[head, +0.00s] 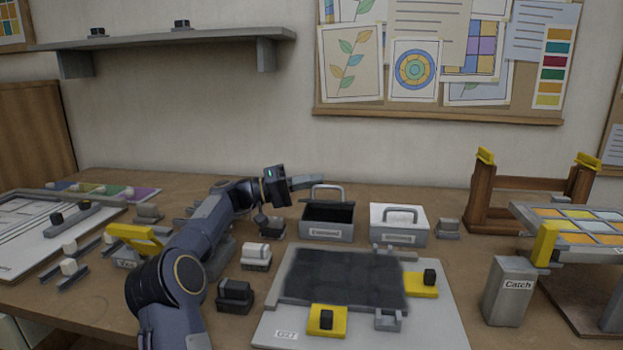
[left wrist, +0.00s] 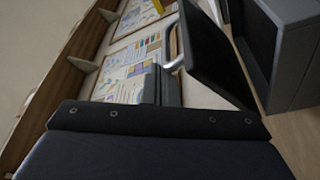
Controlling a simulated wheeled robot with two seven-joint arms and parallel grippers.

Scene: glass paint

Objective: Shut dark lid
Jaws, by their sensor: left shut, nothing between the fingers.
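The dark box (head: 327,231) stands open near the middle of the table, with its dark inside showing. Its dark lid (left wrist: 214,52) stands tilted up from the box in the left wrist view, with a metal handle (left wrist: 180,42) on its outer side. The handle also shows above the box in the head view (head: 327,187). My left gripper (head: 316,181) is at the raised lid, behind the box opening. Its shut, empty fingers (left wrist: 161,86) appear close beside the handle and lid; I cannot tell whether they touch. My right gripper is not in view.
A pale box (head: 405,238) with its lid down stands right of the dark box. In front lies a board with a dark panel (head: 345,279) and yellow clamps. Small dark and white blocks sit below my left arm. A wooden rack (head: 480,200) stands at right.

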